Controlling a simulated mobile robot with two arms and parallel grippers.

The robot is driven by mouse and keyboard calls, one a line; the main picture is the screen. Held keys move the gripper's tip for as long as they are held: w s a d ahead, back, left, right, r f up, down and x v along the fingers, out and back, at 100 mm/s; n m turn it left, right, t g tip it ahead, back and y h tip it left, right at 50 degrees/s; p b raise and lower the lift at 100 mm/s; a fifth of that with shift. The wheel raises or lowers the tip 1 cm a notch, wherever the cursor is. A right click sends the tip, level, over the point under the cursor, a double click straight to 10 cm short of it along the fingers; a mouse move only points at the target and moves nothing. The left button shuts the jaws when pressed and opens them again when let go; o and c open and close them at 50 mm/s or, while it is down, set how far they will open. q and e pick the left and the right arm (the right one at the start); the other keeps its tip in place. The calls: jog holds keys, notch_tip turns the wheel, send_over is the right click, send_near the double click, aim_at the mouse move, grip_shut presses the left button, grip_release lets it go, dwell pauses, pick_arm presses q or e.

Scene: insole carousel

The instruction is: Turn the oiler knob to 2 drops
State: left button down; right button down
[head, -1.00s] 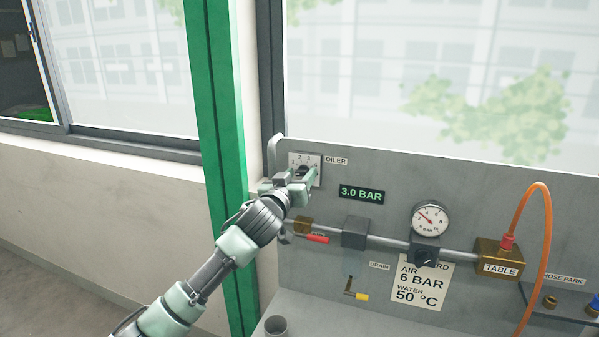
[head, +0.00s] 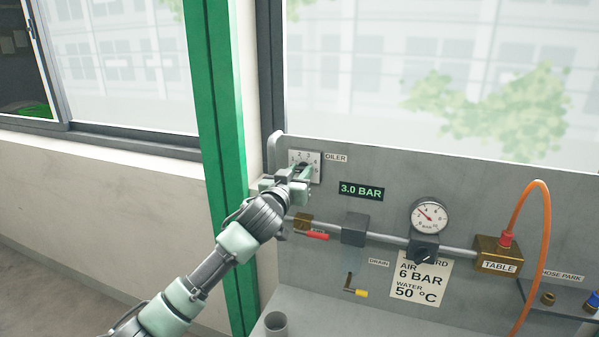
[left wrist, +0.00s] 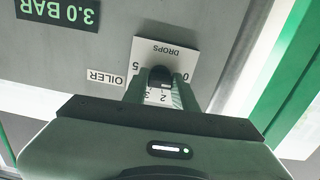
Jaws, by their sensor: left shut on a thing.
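The oiler knob is a small dark knob on a white dial plate marked DROPS, on the grey panel beside the OILER label (head: 336,157). In the left wrist view the knob (left wrist: 160,77) sits between my fingertips, with the dial plate (left wrist: 165,50) around it upside down. Numbers 0, 2, 3 and 5 show there; my fingers cover part of the scale, and I cannot tell which number the knob points to. My left gripper (head: 301,174) is shut on the knob. My right gripper is not in view.
A 3.0 BAR display (head: 361,191) is right of the dial. Below are a red-handled valve (head: 317,235), a pressure gauge (head: 430,216), a brass TABLE block (head: 497,256) and an orange hose (head: 546,240). A green post (head: 212,100) stands left of the panel.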

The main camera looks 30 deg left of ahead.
pick_arm(q)
jog(key=m+p, duration=0.1)
jog(key=m, duration=0.2)
jog(key=shift+m, duration=0.3)
jog(key=m+p, duration=0.1)
jog(key=m, duration=0.3)
jog(key=shift+m, duration=0.3)
jog(key=m+p, duration=0.1)
jog(key=m, duration=0.3)
jog(key=shift+p, duration=0.4)
jog(key=shift+m+p, duration=0.3)
jog(key=shift+m, duration=0.8)
jog(key=shift+f, duration=0.1)
jog(key=c, duration=1.1)
grip_release()
